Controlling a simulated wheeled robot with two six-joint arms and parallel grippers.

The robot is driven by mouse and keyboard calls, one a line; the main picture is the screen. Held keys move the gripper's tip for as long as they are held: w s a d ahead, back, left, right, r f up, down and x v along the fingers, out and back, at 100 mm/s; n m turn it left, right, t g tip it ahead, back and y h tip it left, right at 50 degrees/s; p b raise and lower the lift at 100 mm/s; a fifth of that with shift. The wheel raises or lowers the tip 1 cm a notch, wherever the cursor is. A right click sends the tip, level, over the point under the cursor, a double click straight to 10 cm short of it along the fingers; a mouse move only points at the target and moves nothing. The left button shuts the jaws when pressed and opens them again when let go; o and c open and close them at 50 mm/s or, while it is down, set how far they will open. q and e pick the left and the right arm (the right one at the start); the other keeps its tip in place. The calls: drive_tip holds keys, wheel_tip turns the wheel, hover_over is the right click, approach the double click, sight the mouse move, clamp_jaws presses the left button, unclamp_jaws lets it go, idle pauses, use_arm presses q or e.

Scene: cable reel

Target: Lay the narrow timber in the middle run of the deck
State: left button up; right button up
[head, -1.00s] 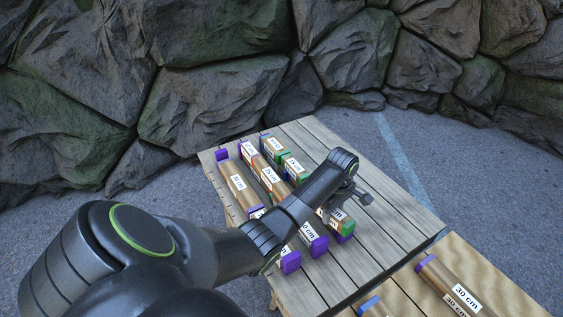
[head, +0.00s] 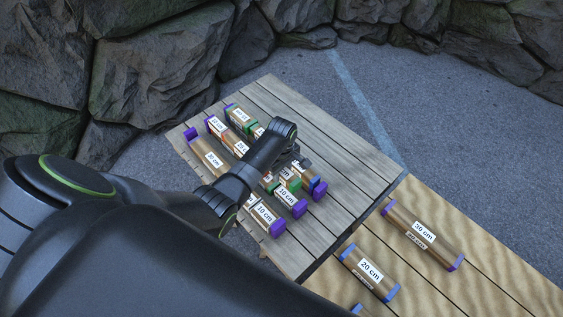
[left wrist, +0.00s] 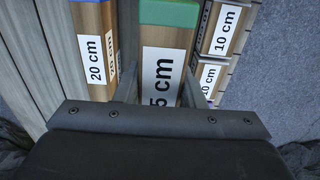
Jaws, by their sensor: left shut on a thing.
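My left gripper (head: 287,172) is shut on a timber with a green end (left wrist: 168,14). Its label in the left wrist view ends in "5 cm"; the first digit, if any, is hidden. The timber is over the grey slatted deck (head: 345,165), between a blue-ended 20 cm timber (left wrist: 92,48) and two 10 cm timbers (left wrist: 228,28). I cannot tell whether it touches the deck or its neighbours. In the head view my arm hides most of it. My right gripper is not in view.
A 30 cm timber (head: 207,156) and other labelled timbers lie in rows on the deck. On the lighter boards at right lie another 30 cm timber (head: 424,233) and a 20 cm timber (head: 369,272). The deck's right side is bare. A rock wall (head: 160,60) stands behind.

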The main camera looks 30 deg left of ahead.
sight(282, 190)
use_arm(q)
drive_tip(key=shift+s, duration=0.15)
drive_tip(key=shift+f+b, duration=0.8)
drive_tip(key=shift+b, duration=0.1)
wheel_tip(282, 190, down, 3)
drive_tip(key=b, duration=0.3)
drive_tip(key=shift+f+b, duration=0.15)
drive_tip(key=shift+b, duration=0.25)
drive_tip(key=shift+f+b, duration=0.85)
drive_tip(key=shift+f, duration=0.8)
drive_tip(key=shift+p, duration=0.4)
drive_tip(key=shift+f, duration=0.3)
